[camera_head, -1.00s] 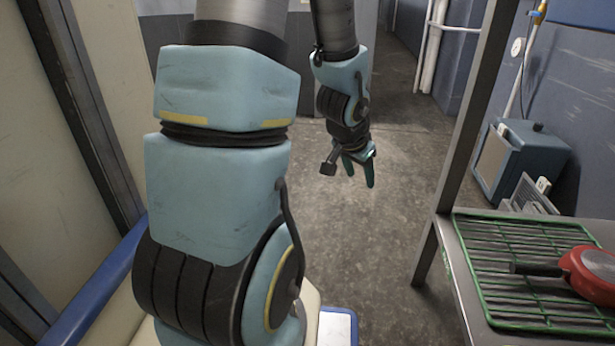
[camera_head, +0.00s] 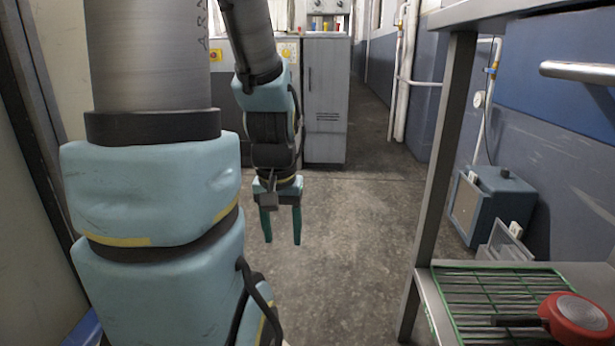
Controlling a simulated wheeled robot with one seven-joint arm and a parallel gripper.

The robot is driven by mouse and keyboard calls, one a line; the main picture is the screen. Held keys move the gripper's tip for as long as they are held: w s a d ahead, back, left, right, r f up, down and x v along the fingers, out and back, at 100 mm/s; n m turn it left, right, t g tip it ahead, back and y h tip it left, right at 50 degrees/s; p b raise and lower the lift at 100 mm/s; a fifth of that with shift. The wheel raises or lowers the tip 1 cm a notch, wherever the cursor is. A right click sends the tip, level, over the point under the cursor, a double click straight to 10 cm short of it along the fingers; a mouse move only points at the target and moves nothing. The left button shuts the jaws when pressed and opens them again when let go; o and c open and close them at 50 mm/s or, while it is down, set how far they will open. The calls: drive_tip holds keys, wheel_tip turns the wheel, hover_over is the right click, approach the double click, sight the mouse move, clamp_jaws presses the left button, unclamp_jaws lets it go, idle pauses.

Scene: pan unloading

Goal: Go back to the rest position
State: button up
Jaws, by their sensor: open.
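My gripper (camera_head: 282,226) hangs with its two green fingers pointing down over the bare floor, left of the shelf. The fingers are apart with nothing between them. My light blue and grey arm fills the left part of the view and bends down to the gripper. A red pan (camera_head: 580,318) with a dark handle lies on a green wire rack (camera_head: 482,287) at the lower right, well away from my gripper. The pan is partly cut off by the frame's lower edge.
The rack lies on a metal shelf (camera_head: 590,270) whose upright post (camera_head: 437,180) stands between my gripper and the rack. A blue-grey box (camera_head: 492,203) stands on the floor behind. Grey cabinets (camera_head: 325,100) stand at the back. The middle floor (camera_head: 345,250) is clear.

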wheel_tip(320, 180, up, 44)
drive_tip(key=p, duration=4.2)
